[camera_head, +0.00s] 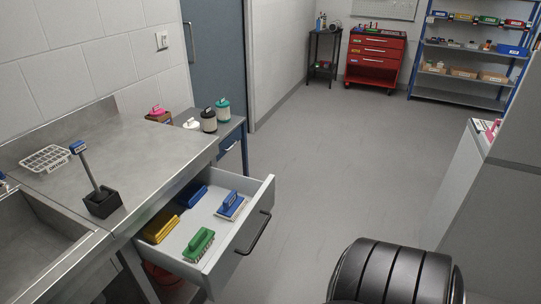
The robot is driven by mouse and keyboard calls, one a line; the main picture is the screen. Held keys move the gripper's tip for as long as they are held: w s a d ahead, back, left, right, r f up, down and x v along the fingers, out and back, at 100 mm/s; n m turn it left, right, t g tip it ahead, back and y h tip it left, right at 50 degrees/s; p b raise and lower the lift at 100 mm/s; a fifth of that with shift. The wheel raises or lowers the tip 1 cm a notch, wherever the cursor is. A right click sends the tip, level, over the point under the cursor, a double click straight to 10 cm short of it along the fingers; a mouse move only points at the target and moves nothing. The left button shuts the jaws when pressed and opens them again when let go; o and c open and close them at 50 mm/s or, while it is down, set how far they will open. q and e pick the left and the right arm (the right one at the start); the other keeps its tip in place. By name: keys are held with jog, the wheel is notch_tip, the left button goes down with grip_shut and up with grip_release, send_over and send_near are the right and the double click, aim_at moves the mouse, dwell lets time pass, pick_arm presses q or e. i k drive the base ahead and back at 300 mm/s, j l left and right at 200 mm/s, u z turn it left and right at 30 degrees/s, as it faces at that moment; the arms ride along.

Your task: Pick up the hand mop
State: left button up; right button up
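No gripper shows in the head view. I cannot tell for sure which thing is the hand mop. A grey-handled tool (89,168) with a blue top stands tilted in a small black holder (102,204) on the steel counter; its lower end is hidden. An open light grey drawer (266,195) holds a green-handled brush (199,242) at the front, a blue-handled brush (230,204) at the right, a yellow block (161,226) at the left and a blue block (193,195) at the back.
The steel counter (150,150) has a sink at its left and a white wire rack (45,158). Canisters (209,120) stand on a side table behind. A red tool cart (375,55) and blue shelf (465,55) stand far back. The floor (325,150) between is clear.

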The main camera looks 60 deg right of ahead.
aim_at(232, 204)
jog(key=z, duration=1.45)
